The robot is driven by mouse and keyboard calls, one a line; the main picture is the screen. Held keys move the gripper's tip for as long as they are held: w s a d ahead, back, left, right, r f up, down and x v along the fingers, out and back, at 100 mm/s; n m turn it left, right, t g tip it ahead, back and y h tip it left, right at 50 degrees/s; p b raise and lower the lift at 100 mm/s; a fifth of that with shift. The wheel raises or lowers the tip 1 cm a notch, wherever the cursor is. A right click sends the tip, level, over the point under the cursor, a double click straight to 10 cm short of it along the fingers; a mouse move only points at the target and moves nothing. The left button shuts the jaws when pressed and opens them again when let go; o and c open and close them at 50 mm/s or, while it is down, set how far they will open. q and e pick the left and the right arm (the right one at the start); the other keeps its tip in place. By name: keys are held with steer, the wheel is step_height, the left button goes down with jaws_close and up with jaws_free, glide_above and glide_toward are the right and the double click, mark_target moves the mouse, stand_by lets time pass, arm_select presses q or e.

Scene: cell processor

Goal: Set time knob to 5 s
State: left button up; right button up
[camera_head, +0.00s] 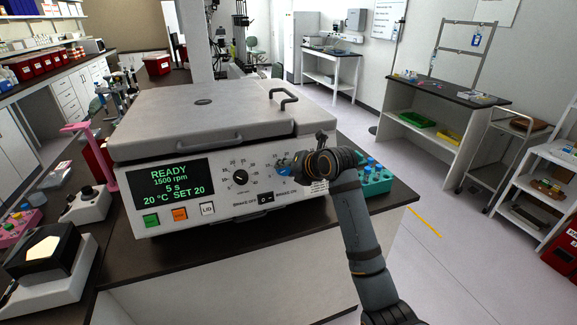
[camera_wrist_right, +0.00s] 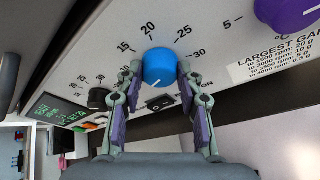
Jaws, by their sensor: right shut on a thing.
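The centrifuge-like cell processor (camera_head: 215,115) stands on the dark bench with its lid down. Its display (camera_head: 170,184) reads READY, 1500 rpm, 5 s, 20 °C SET 20. My right gripper (camera_head: 291,166) is at the front panel, shut on the blue knob (camera_wrist_right: 160,66), with one finger on each side. Only a little of the blue knob (camera_head: 283,170) shows in the head view. The numbers 15, 20, 25 and 30 surround it in the wrist view. A black knob (camera_head: 241,177) is to its left. My left gripper is not in view.
A purple knob (camera_wrist_right: 290,12) is right of the blue one. Below the dials are green, orange and white LID buttons and a brake switch (camera_head: 265,198). A green tube rack (camera_head: 376,181) stands right of the machine. Lab devices (camera_head: 88,205) stand at left.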

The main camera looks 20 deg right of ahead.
steer(key=shift+n, duration=0.5)
steer(key=o, duration=1.2)
steer(key=v, duration=1.2)
steer(key=shift+a+r, duration=0.2)
steer(key=shift+a, duration=0.05)
